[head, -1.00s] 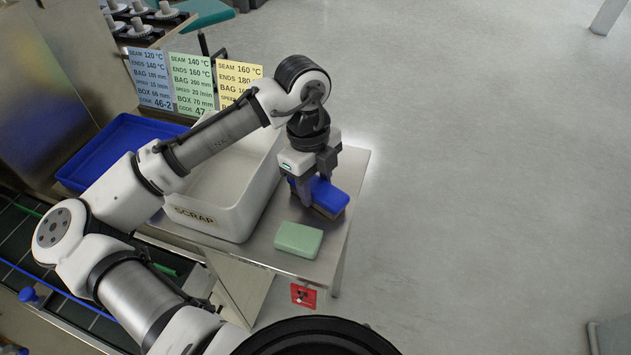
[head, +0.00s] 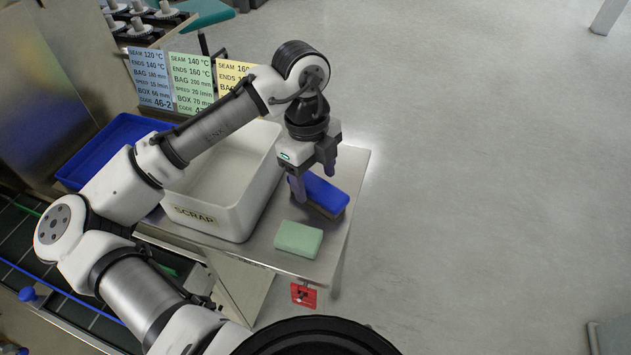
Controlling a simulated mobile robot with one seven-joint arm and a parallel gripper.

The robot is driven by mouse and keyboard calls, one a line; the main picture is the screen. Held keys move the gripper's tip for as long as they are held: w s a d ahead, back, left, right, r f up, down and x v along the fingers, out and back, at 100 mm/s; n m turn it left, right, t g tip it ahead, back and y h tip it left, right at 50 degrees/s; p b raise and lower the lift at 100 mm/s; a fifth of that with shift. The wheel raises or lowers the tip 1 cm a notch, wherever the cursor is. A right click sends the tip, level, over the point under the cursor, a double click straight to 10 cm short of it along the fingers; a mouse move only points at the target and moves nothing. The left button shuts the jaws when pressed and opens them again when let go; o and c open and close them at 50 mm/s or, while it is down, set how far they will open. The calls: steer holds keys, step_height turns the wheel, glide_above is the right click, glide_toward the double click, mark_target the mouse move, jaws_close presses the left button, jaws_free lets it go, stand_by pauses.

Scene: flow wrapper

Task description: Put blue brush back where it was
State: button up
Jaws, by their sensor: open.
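The blue brush (head: 325,195) lies on the steel side table (head: 318,268), blue back up and brown bristles down, near the table's right edge. My gripper (head: 315,186) is open above the brush, its fingers pointing down. One finger shows in front of the brush's left end and the other near its far side. The fingers hide part of the brush. I cannot tell whether they touch it.
A white scrap bin (head: 228,212) stands left of the brush, close to my gripper. A green block (head: 298,238) lies in front of the brush. A blue tray (head: 108,150) is farther left. A red tag (head: 303,295) hangs at the table's front edge.

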mark_target(310, 180)
step_height(310, 180, up, 10)
steer(key=shift+w+a, duration=0.4)
steer(key=shift+a, duration=0.05)
